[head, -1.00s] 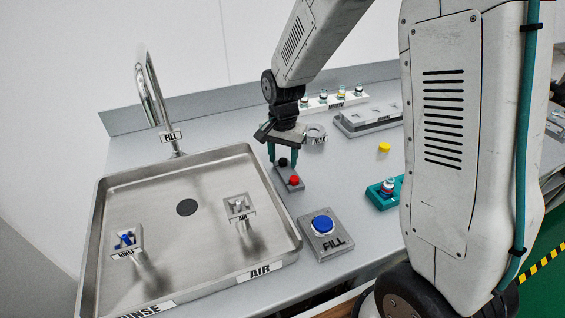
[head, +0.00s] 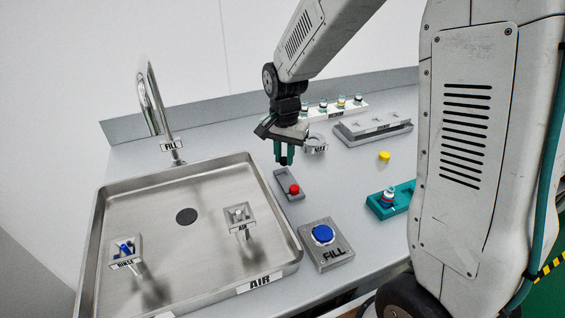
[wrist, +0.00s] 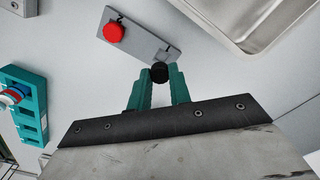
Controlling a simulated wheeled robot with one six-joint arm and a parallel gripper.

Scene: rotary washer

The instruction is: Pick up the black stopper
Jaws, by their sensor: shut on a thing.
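The black stopper (wrist: 159,72) is between the green fingertips of my gripper (wrist: 159,80) in the wrist view. My gripper is shut on it. In the head view my gripper (head: 284,158) hangs above the counter, just behind the small grey holder (head: 282,181), and the stopper is hardly visible between the fingers. The holder also shows in the wrist view (wrist: 147,43), with a red stopper (wrist: 114,33) at one end. The red stopper (head: 294,189) stays in the holder's near end in the head view. The holder's other end looks empty.
The steel sink (head: 215,205) lies to the left. A FILL block with a blue button (head: 323,234) is in front. A teal rack (head: 379,206) and a yellow stopper (head: 384,155) are on the right. A grey tray (head: 374,128) and a white rack (head: 331,108) stand behind.

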